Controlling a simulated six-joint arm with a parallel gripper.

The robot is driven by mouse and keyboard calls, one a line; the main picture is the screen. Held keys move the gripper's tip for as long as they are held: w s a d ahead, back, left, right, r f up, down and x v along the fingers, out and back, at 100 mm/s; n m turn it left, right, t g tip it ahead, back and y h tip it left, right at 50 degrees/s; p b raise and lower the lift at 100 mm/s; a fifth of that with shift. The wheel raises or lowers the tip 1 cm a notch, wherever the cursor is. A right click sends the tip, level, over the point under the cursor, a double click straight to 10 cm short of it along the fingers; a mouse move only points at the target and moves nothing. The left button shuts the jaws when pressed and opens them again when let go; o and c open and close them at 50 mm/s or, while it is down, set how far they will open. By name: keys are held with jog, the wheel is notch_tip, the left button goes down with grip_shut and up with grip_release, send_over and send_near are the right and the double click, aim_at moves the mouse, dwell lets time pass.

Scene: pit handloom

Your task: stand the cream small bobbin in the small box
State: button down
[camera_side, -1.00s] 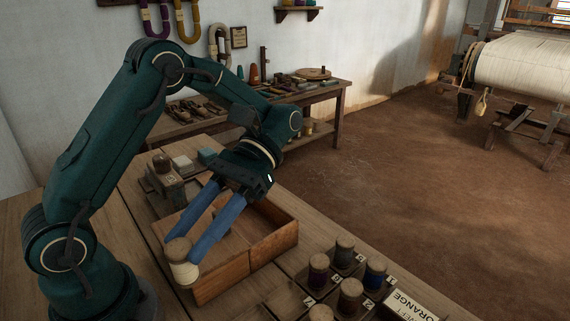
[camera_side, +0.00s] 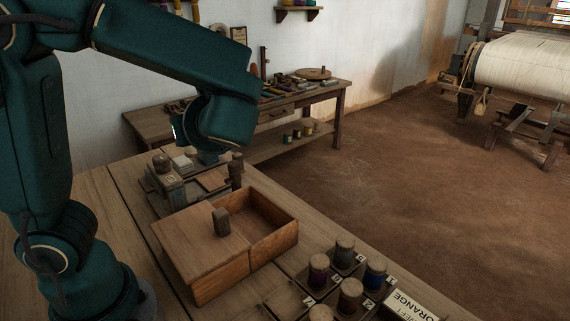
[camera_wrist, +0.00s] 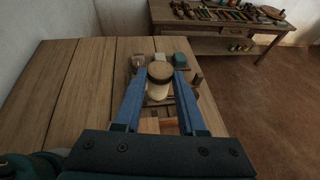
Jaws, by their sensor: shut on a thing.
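The cream bobbin (camera_wrist: 159,91) with a brown wooden top is between the two blue fingers of my gripper (camera_wrist: 160,77) in the wrist view. My gripper is shut on it and holds it near the fingertips. The small wooden box (camera_side: 222,277) stands on the bench in the side view. A flat board with an upright knob (camera_side: 221,222) covers its left part; its right part is open. In the wrist view a bit of the box (camera_wrist: 170,127) shows between the fingers.
Several dark-coloured bobbins (camera_side: 350,292) stand in labelled holders right of the box. A block with a round knob (camera_side: 162,163) and small pieces stand behind it. A side table (camera_side: 330,92) with tools is at the wall. The bench's left part (camera_wrist: 75,80) is bare.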

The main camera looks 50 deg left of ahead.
jog(key=shift+m+t, duration=0.4)
jog(key=shift+m, duration=0.1)
jog(key=shift+w+d+f, duration=1)
jog(key=shift+d+f, duration=0.75)
jog(key=shift+f, duration=0.75)
jog(key=shift+w+d+f, duration=1.05)
jog(key=shift+d+f, duration=0.65)
jog(key=shift+f, duration=0.75)
jog(key=shift+w+d+f, duration=1)
jog(key=shift+d+f, duration=0.75)
jog(key=shift+f, duration=0.75)
jog(key=shift+f, duration=0.1)
jog(key=shift+f, duration=0.5)
jog(key=shift+c, duration=2.4)
grip_release()
